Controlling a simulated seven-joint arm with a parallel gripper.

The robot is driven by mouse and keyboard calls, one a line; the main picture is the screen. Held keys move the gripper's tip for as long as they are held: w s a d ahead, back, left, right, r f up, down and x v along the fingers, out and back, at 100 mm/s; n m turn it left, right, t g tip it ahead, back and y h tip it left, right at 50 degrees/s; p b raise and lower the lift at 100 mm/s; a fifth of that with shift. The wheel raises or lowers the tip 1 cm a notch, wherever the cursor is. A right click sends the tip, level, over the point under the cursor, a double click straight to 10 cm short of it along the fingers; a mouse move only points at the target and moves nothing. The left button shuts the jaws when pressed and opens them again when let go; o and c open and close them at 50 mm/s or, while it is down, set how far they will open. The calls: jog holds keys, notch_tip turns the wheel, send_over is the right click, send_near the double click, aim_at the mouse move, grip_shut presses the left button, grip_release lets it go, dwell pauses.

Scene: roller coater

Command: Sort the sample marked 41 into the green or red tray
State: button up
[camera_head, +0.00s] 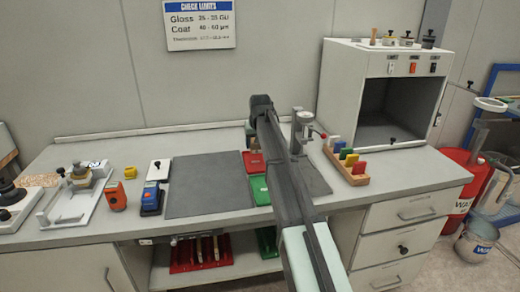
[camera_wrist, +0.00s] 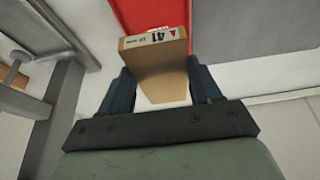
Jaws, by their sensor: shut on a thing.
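The sample marked 41 (camera_wrist: 155,58) is a light brown block with a white label, held between the fingers of my gripper (camera_wrist: 157,90) in the wrist view. The red tray (camera_wrist: 140,14) shows right beyond the sample; whether they touch I cannot tell. In the head view my gripper (camera_head: 251,135) is at the back of the bench by the red tray (camera_head: 254,162). The green tray (camera_head: 260,190) lies in front of the red one, partly covered by my arm. The sample is mostly hidden in the head view.
A gauge stand (camera_head: 305,135) is close to the right of my arm. A wooden rack of coloured panels (camera_head: 352,177) and a white cabinet (camera_head: 385,90) stand further right. A dark mat (camera_head: 205,185) lies clear to the left, beside a blue meter (camera_head: 151,199) and an orange meter (camera_head: 115,196).

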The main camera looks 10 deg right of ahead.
jog(key=shift+f, duration=0.1)
jog(key=shift+f, duration=3.3)
jog(key=o, duration=1.2)
jog(key=shift+c, duration=0.2)
jog(key=shift+r, duration=3.55)
